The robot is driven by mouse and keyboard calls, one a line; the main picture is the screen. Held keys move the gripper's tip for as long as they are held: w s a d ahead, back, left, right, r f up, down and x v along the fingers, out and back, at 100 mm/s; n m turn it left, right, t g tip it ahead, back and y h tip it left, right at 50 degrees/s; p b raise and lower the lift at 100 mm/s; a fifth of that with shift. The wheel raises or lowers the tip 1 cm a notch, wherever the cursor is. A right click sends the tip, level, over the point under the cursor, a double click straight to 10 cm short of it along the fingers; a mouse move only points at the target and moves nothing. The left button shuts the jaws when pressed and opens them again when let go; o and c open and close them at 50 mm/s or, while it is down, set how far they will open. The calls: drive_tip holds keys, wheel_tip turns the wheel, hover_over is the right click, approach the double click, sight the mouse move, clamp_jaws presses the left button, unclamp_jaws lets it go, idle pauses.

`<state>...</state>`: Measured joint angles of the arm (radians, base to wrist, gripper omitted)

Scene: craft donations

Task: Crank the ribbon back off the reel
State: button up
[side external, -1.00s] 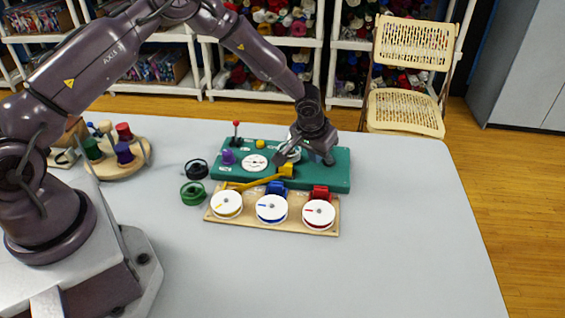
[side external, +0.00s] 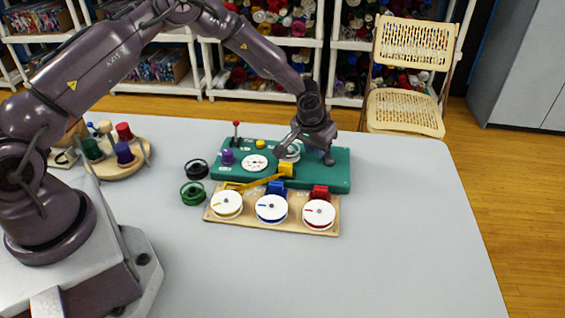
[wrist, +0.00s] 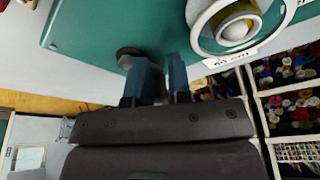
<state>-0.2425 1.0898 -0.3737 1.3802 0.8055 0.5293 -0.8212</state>
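A green board (side external: 338,170) lies on the table and also shows in the wrist view (wrist: 90,25). A white ring-shaped reel (side external: 291,153), partly hidden by my gripper, sits on it. The wrist view shows a white ring (wrist: 285,28) around a pale rounded knob, with a printed label beside it. My gripper (side external: 309,158) is low over the board's right part. Its blue fingers (wrist: 163,62) stand close together, left of the ring; whether they grip anything is unclear. A dark round piece (wrist: 128,55) is beside the left finger. A yellow strip (side external: 252,182) slants from a yellow block (side external: 287,169).
A wooden base in front holds three white spools (side external: 271,208) marked yellow, blue and red. Black (side external: 196,169) and green (side external: 193,193) spools lie left. A purple knob (side external: 227,157), white dial (side external: 255,162) and red-topped lever (side external: 236,129) are on the board. The table's right is clear.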

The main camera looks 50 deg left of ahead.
drive_tip(key=shift+r, duration=0.1)
wheel_tip(320, 180, up, 7)
drive_tip(key=shift+r, duration=0.15)
idle(0.6)
drive_tip(key=o, duration=0.4)
drive_tip(key=shift+w, duration=0.25)
drive_tip(key=w, duration=0.2)
drive_tip(key=shift+w, duration=0.4)
drive_tip(key=shift+w+f, duration=0.15)
drive_tip(key=shift+f, duration=3.6)
